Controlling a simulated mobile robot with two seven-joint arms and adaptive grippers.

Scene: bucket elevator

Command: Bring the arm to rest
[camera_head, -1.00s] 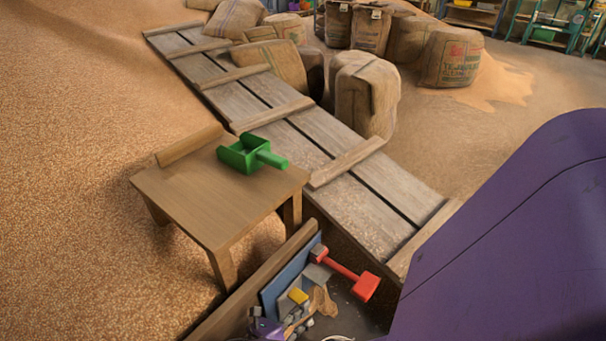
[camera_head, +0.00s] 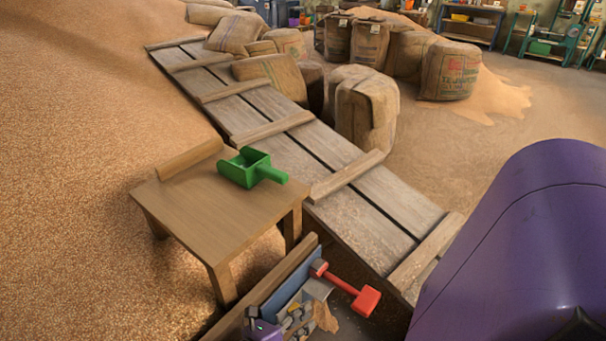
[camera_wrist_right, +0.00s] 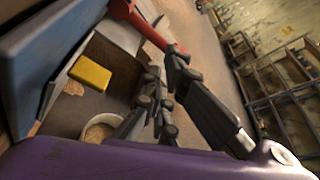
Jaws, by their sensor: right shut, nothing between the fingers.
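My right gripper (camera_head: 298,320) is shut and empty. It is low in the head view, just below the red lever and beside the blue board, partly cut off by the frame. In the right wrist view its dark grey fingers (camera_wrist_right: 160,95) are close together, with the red bar behind them. My purple right arm fills the lower right of the head view. My left gripper is not in view.
A red lever (camera_head: 345,288) sticks out by the blue board (camera_head: 284,298). A green scoop (camera_head: 250,168) rests on a wooden table (camera_head: 205,215). A plank ramp (camera_head: 330,190) runs past sacks (camera_head: 367,110). The wrist view shows a yellow block (camera_wrist_right: 91,73) and a round container (camera_wrist_right: 99,130).

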